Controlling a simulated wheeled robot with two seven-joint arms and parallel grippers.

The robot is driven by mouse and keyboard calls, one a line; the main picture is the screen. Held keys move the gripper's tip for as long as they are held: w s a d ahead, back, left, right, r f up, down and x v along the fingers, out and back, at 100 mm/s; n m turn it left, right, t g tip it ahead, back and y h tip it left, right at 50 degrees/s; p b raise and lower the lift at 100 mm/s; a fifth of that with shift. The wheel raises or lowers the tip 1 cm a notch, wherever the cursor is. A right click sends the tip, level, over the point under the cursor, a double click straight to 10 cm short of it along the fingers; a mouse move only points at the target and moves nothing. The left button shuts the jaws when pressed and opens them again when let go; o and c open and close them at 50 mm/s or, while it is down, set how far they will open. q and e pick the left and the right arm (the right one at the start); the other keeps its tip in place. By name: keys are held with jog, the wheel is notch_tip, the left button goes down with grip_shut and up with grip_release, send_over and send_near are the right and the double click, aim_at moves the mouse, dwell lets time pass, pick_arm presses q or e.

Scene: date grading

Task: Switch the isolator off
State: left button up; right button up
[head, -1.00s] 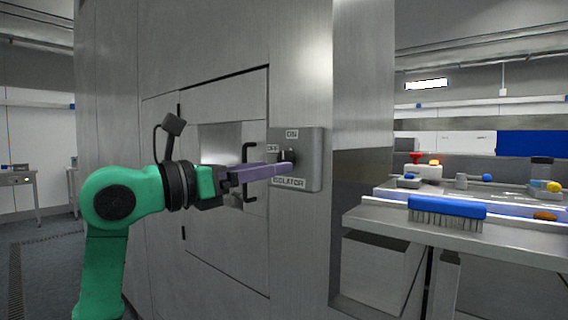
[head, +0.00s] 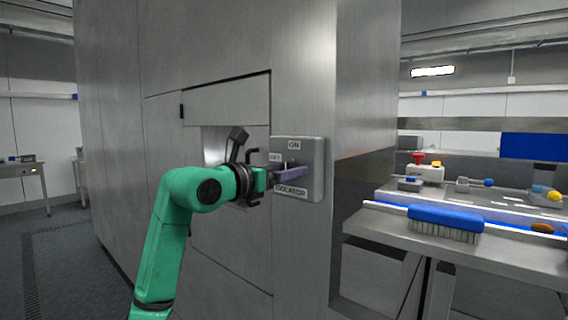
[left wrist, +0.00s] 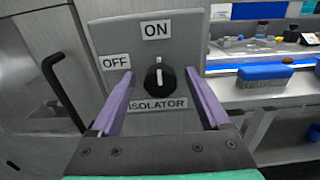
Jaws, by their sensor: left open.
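The isolator (head: 315,150) is a grey box on the metal cabinet, with labels ON at the top, OFF at the upper left and ISOLATOR below. Its black rotary knob (left wrist: 159,80) shows in the left wrist view, with its white mark pointing up at ON. My left gripper (head: 298,171) is at the front of the isolator and partly hides the knob in the head view. In the left wrist view its purple fingers (left wrist: 159,72) are open, one on each side of the knob, with a visible gap to it. My right gripper is out of view.
A black door handle (left wrist: 62,90) stands out from the cabinet left of the isolator. To the right, a steel bench (head: 400,236) holds a blue brush (head: 446,218) and several small items. The floor at the far left is clear.

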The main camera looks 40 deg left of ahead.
pick_arm(q)
jog(key=shift+c, duration=0.3)
jog(key=shift+s, duration=0.1)
grip_shut()
jog(key=shift+n, duration=0.3)
jog(key=n+b, duration=0.1)
jog(key=n, duration=0.5)
jog(key=n+b, duration=0.1)
jog(key=n, duration=0.6)
jog(key=shift+a+f, duration=0.15)
jog(key=shift+a, duration=0.05)
jog(key=shift+n, duration=0.3)
